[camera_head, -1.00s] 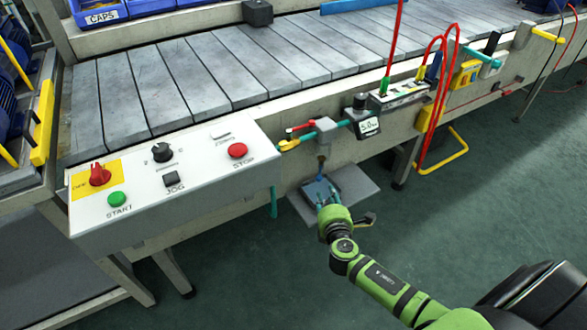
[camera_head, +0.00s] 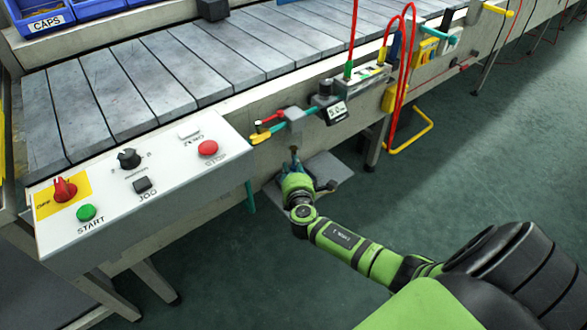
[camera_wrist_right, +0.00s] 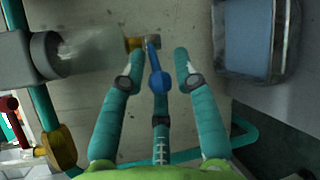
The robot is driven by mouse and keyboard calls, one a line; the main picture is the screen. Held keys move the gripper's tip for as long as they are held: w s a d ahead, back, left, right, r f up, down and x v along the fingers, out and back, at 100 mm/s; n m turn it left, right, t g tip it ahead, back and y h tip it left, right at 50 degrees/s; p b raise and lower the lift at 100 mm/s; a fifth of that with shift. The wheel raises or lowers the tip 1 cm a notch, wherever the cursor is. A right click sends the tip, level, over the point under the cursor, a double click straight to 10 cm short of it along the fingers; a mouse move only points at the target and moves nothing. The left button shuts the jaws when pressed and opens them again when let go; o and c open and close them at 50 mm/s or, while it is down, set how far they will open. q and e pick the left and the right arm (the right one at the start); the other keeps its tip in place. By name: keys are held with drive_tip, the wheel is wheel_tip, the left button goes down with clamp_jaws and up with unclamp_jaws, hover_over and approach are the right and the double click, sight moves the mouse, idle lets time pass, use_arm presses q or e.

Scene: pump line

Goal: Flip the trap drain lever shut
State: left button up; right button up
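The trap drain lever (camera_wrist_right: 157,82) is a blue handle on a small metal valve in the right wrist view. It lies between the two teal fingers of my right gripper (camera_wrist_right: 160,54), which is open with a gap on both sides. A brass fitting (camera_wrist_right: 133,44) joins the valve to the clear trap bowl (camera_wrist_right: 92,52). In the head view, the trap's grey body (camera_head: 294,114) is on the pipe, and my right gripper (camera_head: 295,170) is just below it. My left gripper is not in view.
Yellow (camera_head: 263,137) and red (camera_head: 270,118) handles and a gauge (camera_head: 334,108) sit near the trap. The control panel (camera_head: 110,220) is left; open floor (camera_head: 420,200) lies right.

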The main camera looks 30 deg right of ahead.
clamp_jaws()
drive_tip(key=shift+w+a+m+h, duration=0.15)
drive_tip(key=shift+a+m+h, duration=0.1)
drive_tip(key=shift+m+h, duration=0.2)
drive_tip(key=shift+m+g+h, duration=0.25)
drive_tip(key=shift+g+h, duration=0.15)
drive_tip(key=shift+h, duration=0.05)
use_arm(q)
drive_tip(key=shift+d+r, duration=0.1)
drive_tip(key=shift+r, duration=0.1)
